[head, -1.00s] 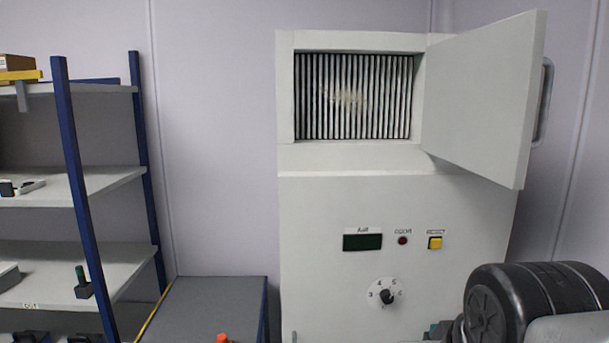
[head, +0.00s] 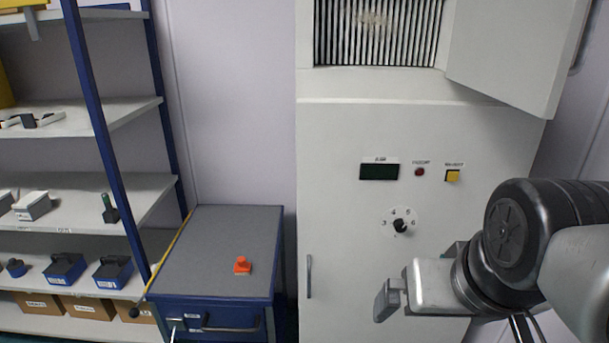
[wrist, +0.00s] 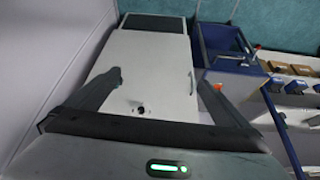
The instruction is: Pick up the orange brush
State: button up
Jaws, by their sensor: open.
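The orange brush (head: 242,265) is small and sits on the grey top of the blue cabinet (head: 222,240), near its front right. My gripper (head: 387,298) is at the right of the head view, in front of the white machine and well to the right of the brush. In the wrist view my gripper (wrist: 160,82) shows two fingers spread wide with nothing between them.
The white machine (head: 340,145) stands right of the cabinet, its upper door (head: 520,55) swung open. Shelves (head: 130,112) with boxes and tools stand at the left. A yellow-and-black stick (head: 165,252) leans along the cabinet's left edge. The cabinet top around the brush is clear.

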aim_at(242, 268)
jog(key=i+j, duration=0.15)
jog(key=j, duration=0.25)
jog(key=i+j, duration=0.15)
jog(key=j, duration=0.2)
jog(key=i+j+u, duration=0.1)
jog(key=j, duration=0.3)
jog(key=i+j, duration=0.15)
jog(key=j, duration=0.2)
jog(key=i+j, duration=0.15)
jog(key=j, duration=0.25)
